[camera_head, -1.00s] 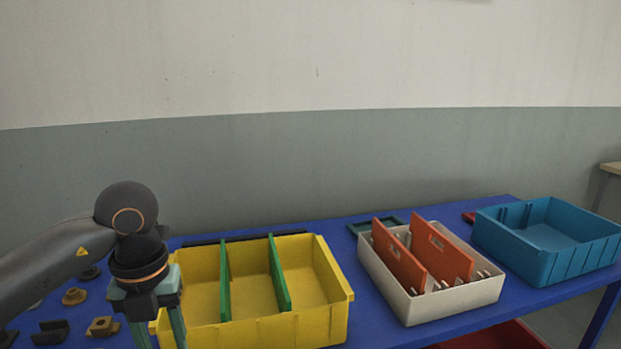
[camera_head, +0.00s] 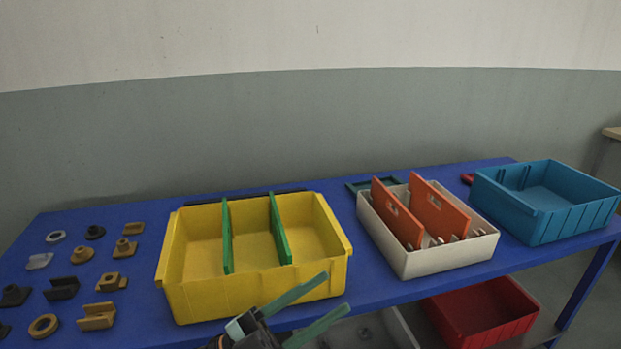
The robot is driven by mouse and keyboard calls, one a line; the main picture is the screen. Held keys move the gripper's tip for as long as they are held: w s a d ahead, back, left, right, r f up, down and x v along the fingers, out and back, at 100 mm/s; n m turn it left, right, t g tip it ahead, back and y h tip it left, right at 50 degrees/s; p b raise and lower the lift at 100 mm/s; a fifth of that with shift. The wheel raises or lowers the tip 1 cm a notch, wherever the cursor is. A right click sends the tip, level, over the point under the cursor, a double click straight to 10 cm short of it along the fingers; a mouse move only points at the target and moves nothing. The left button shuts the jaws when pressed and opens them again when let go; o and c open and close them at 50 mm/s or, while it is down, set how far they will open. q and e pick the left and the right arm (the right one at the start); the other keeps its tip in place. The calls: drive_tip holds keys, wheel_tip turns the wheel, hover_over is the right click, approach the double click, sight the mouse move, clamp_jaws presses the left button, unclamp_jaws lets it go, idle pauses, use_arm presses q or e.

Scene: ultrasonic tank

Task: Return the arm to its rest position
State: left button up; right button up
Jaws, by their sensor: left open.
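My left gripper (camera_head: 308,308) is at the bottom middle of the head view, in front of the yellow bin (camera_head: 245,295). Its two green fingers are spread apart and point up to the right, with nothing between them. One finger overlaps the yellow bin's front wall in the picture; I cannot tell whether they touch. Most of the left arm is below the frame. My right gripper does not show.
The blue table (camera_head: 100,222) holds several small brown, black and grey parts at left. The yellow bin has two green dividers. A white bin (camera_head: 440,260) with orange dividers and a blue bin (camera_head: 555,215) stand right. A red bin (camera_head: 485,315) sits below.

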use_arm(q)
drive_tip(key=w+a+f+n+t+y, duration=0.1)
drive_tip(key=a+f+n+t+y, duration=0.35)
drive_tip(key=f+n+y, duration=0.45)
drive_tip(key=w+a+f+n+t+y, duration=0.25)
drive_tip(key=a+f+n+y, duration=0.35)
drive_tip(key=f+n, duration=0.3)
drive_tip(key=s+a+f+n+g+y, duration=0.35)
drive_tip(key=s+f+g, duration=0.25)
drive_tip(key=s+f, duration=1)
drive_tip(key=a+r+y+p, duration=0.1)
drive_tip(key=a+r+p, duration=0.3)
drive_tip(key=r+p, duration=0.4)
drive_tip(key=p, duration=0.6)
drive_tip(key=shift+w+r, duration=0.2)
drive_tip(key=shift+r, duration=0.05)
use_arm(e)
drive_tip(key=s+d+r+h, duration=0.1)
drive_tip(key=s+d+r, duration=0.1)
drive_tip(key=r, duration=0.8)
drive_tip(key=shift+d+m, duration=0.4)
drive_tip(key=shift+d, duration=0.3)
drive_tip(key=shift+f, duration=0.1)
